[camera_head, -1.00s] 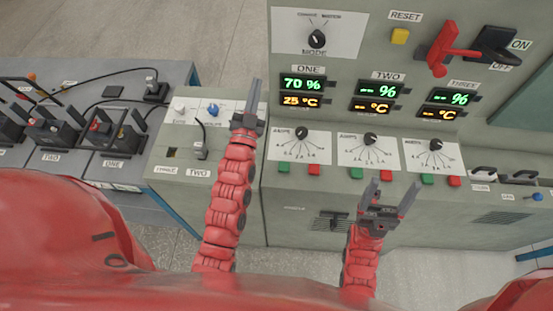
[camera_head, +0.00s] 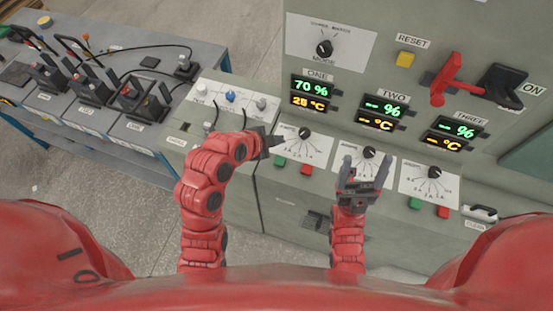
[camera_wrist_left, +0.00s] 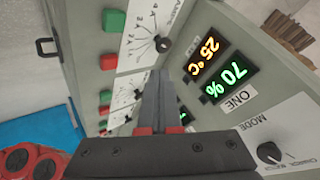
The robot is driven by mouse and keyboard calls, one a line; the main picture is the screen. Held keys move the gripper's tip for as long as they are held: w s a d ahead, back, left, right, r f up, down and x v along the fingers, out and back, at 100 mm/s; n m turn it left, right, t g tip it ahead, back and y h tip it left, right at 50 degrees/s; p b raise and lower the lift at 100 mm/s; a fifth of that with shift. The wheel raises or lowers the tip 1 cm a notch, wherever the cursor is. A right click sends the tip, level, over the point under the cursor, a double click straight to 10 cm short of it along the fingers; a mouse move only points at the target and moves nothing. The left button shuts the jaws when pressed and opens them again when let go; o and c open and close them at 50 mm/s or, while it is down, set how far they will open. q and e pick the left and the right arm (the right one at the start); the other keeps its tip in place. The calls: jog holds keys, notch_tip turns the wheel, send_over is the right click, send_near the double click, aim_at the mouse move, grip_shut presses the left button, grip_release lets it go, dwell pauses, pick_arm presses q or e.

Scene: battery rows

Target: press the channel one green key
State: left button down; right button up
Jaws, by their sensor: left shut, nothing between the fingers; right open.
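The channel one green key (camera_head: 279,160) sits under the dial plate of channel one, left of its red key (camera_head: 306,169). The green key (camera_wrist_left: 115,20) also shows in the left wrist view, at the upper left. My left gripper (camera_head: 278,143) is shut and empty. Its fingers overlap the left edge of the channel one dial plate (camera_head: 307,143), just above the green key in the picture. In the wrist view the shut fingers (camera_wrist_left: 162,95) appear below the dial; contact cannot be told. My right gripper (camera_head: 364,172) is open and empty before the channel two plate, hiding the keys there.
The channel one display (camera_head: 311,91) reads 70 % and 25 °C. A mode knob (camera_head: 324,48), a yellow reset button (camera_head: 405,58) and a red lever (camera_head: 445,80) are higher on the panel. A lower console (camera_head: 209,88) and a bench with battery clamps (camera_head: 129,97) stand at left.

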pick_arm(q)
jog(key=shift+s+a+f, duration=0.1)
jog(key=shift+a, duration=0.05)
send_over(277, 162)
notch_tip(277, 162, down, 6)
jog(key=shift+s+f, duration=0.1)
jog(key=shift+f+b, duration=1.35)
jog(key=shift+r, duration=0.1)
dwell(1.3)
